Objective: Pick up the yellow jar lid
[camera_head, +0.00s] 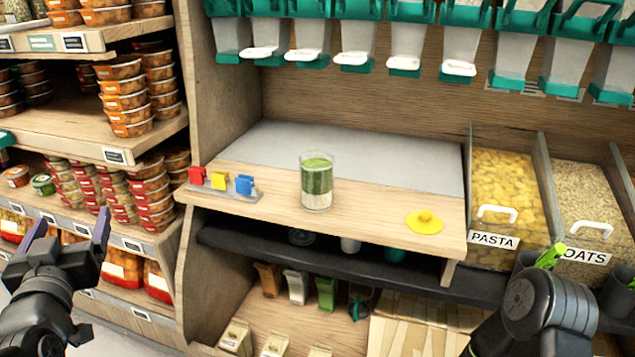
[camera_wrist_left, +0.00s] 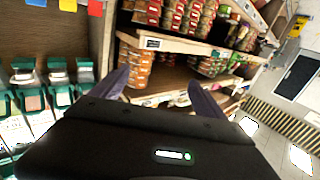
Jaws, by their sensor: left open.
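The yellow jar lid (camera_head: 425,221) lies on the wooden counter (camera_head: 380,222), near its right front corner. It is round with a small knob on top. A glass jar (camera_head: 317,182) with green and pale layers stands upright to its left, open at the top. My left gripper (camera_head: 68,232) is at the far left, in front of the shelves, well away from the lid. It is open and empty; its fingers also show apart in the left wrist view (camera_wrist_left: 160,88). My right arm shows at the lower right, but its gripper is not clearly visible.
A small rack with red, yellow and blue pieces (camera_head: 220,182) stands on the counter's left. Pasta (camera_head: 505,190) and oats (camera_head: 590,195) bins adjoin the right side. Dispensers (camera_head: 355,40) hang above. Stacked food tubs (camera_head: 125,95) fill the left shelves. The counter between jar and lid is clear.

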